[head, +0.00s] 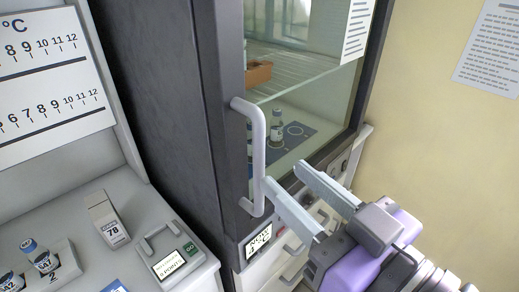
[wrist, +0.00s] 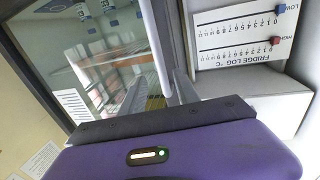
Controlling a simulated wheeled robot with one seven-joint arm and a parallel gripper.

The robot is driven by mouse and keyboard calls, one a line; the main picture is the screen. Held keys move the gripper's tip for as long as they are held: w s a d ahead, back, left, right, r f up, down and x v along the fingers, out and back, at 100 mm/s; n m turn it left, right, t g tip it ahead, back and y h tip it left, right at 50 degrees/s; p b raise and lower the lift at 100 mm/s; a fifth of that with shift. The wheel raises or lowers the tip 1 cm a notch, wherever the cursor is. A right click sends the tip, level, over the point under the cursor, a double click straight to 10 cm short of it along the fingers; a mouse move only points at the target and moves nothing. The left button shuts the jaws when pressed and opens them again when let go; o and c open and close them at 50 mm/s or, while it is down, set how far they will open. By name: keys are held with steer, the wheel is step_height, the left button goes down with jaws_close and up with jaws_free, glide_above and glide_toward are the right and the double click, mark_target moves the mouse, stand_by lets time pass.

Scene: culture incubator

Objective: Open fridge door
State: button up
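The fridge door (head: 232,125) is a glass panel in a dark frame and looks shut in the head view. Its pale upright bar handle (head: 258,150) stands on the left side of the door. My gripper (head: 284,175) is open, with two pale fingers apart, just right of the handle's lower half. The near fingertip looks close to the handle; I cannot tell if it touches. In the wrist view the fingers of my gripper (wrist: 158,95) are spread toward the door, and the door glass (wrist: 105,50) fills the upper left.
Left of the fridge, a counter holds a box marked 78 (head: 109,220), a device with a screen (head: 170,258) and a vial rack (head: 55,275). A fridge log board (wrist: 242,35) shows in the wrist view. Vials (head: 276,128) stand behind the glass. A wall is at the right.

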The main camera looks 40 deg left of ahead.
mark_target(262, 157)
steer(key=shift+p+x, duration=1)
steer(key=shift+x, duration=2.85)
steer(key=shift+s, duration=0.1)
jaws_close()
